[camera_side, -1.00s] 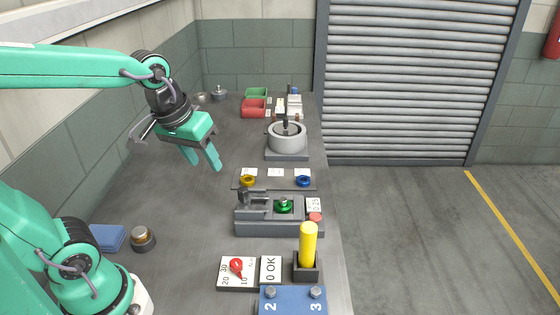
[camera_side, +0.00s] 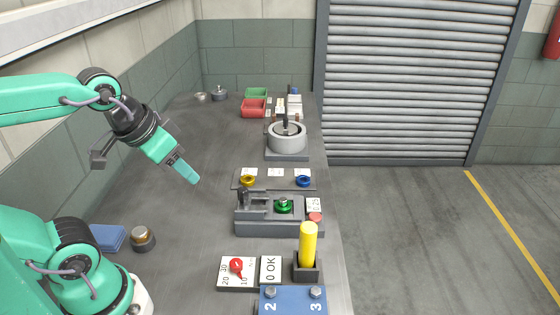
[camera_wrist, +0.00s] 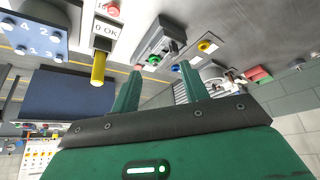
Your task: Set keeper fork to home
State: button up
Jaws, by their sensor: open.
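A grey fixture (camera_side: 270,229) stands mid-bench with a green round part (camera_side: 284,205) on it, and it also shows in the wrist view (camera_wrist: 158,44). A dark grey slotted piece (camera_side: 257,202) with a small upright post lies at the fixture's left; it looks like the keeper fork, but I cannot be sure. My gripper (camera_side: 190,177) is above the bench, left of the fixture and apart from it, its fingers pointing down to the right. In the wrist view its two green fingers (camera_wrist: 158,82) are spread with nothing between them.
A yellow ring (camera_side: 248,181) and a blue ring (camera_side: 303,181) sit on a strip behind the fixture. A grey round pump (camera_side: 287,140) stands farther back. A yellow cylinder (camera_side: 308,244), a red-pointer dial (camera_side: 237,267) and a blue block (camera_side: 292,303) are in front. The left bench is mostly clear.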

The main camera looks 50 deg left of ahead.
jog(key=shift+w, duration=0.1)
dwell(0.6)
jog(key=m+g, duration=0.5)
jog(key=m, duration=0.1)
send_over(243, 189)
jog(key=f, duration=0.8)
jog(key=shift+s+f, duration=0.2)
jog(key=shift+s, duration=0.05)
jog(key=shift+w+f+g, duration=0.25)
jog(key=shift+g, duration=0.05)
jog(key=shift+f, duration=0.15)
jog(key=shift+f, duration=3.75)
